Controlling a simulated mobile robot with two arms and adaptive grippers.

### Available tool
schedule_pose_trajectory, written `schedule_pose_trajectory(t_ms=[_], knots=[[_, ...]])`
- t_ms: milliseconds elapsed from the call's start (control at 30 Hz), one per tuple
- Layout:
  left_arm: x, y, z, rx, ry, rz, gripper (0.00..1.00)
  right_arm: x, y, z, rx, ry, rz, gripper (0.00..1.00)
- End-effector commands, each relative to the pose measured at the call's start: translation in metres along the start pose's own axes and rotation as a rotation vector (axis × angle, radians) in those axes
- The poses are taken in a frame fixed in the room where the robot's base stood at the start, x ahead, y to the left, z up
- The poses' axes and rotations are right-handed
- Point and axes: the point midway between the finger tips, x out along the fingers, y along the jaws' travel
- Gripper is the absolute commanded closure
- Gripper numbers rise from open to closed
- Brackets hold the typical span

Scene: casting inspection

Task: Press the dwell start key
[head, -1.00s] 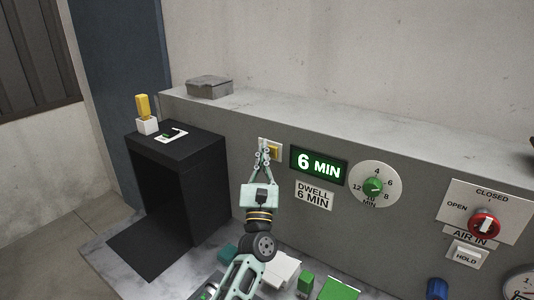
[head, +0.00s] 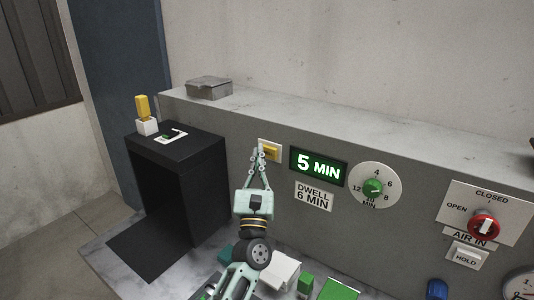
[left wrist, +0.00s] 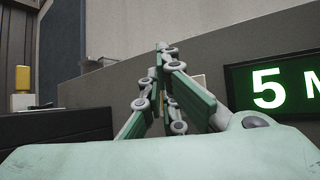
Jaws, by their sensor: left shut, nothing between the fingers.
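The dwell start key (head: 271,151) is a yellow key on a white plate on the grey panel, left of the green display. The display (head: 318,167) reads 5 MIN, and it also shows in the left wrist view (left wrist: 275,88). A label (head: 314,196) under it reads DWELL 6 MIN. My left gripper (head: 259,149) is shut and empty, its fingertips in front of the key's left part; I cannot tell whether they touch it. In the left wrist view the closed fingers (left wrist: 160,48) hide most of the key. My right gripper is not in view.
A green dial (head: 374,187) sits right of the display, and a red air valve knob (head: 485,225) and HOLD key (head: 466,255) are farther right. A black box-like stand (head: 180,150) is at left. Several objects lie on the bench below the panel.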

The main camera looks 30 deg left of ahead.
Motion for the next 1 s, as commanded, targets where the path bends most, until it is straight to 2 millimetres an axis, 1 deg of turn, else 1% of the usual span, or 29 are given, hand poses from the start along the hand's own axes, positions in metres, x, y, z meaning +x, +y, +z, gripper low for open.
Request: schedule_pose_trajectory(t_ms=[300, 433, 1000], knots=[[-0.023, 0.017, 0.017, 0.002, 0.001, 0.000, 1.00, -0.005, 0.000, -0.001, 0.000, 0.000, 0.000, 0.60], [-0.029, 0.021, 0.021, 0.001, 0.001, 0.000, 1.00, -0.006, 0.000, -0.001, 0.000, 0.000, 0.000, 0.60], [-0.031, 0.023, 0.022, 0.000, 0.001, 0.000, 1.00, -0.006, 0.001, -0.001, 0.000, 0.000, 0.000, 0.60]])
